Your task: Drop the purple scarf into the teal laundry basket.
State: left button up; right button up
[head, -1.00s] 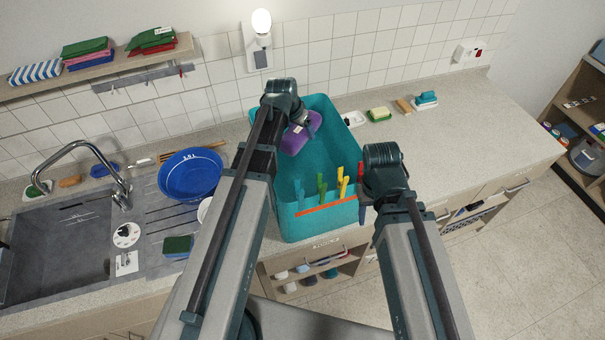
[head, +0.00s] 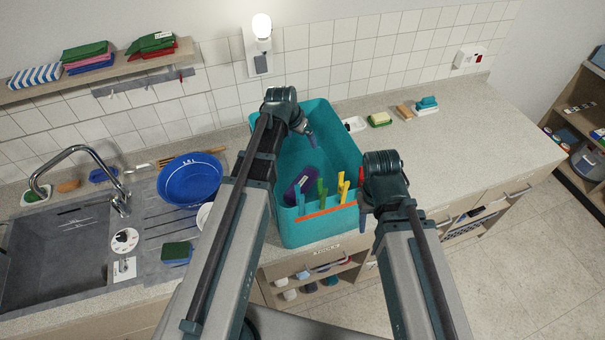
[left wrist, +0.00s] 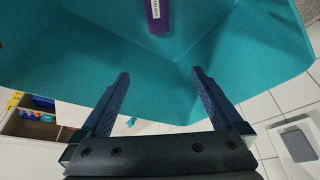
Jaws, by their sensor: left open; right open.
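The purple scarf (head: 297,186) lies low inside the teal laundry basket (head: 322,240), towards its near left side, partly hidden by my left arm and the clothes pegs. In the left wrist view, part of the scarf (left wrist: 157,15) with a white label shows at the top edge, inside the teal basket (left wrist: 240,75). My left gripper (head: 312,140) is over the far part of the basket, open and empty; its two fingers (left wrist: 160,90) are spread apart with nothing between them. My right gripper (head: 364,208) is open beside the basket's right near side.
A blue basin (head: 190,178) and the sink (head: 60,240) are to the left. A soap dish, sponge (head: 380,119) and brushes lie right of the basket. The right counter (head: 470,150) is clear.

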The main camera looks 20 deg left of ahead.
pick_arm(q)
jog(key=d+p+v, duration=0.1)
jog(key=p+v, duration=0.3)
jog(key=v, duration=0.1)
jog(key=s+a, duration=0.4)
jog(key=s, duration=0.7)
jog(key=shift+s+a+f+b, duration=0.2)
jog(key=shift+f+b, duration=0.1)
jog(key=shift+b, duration=0.15)
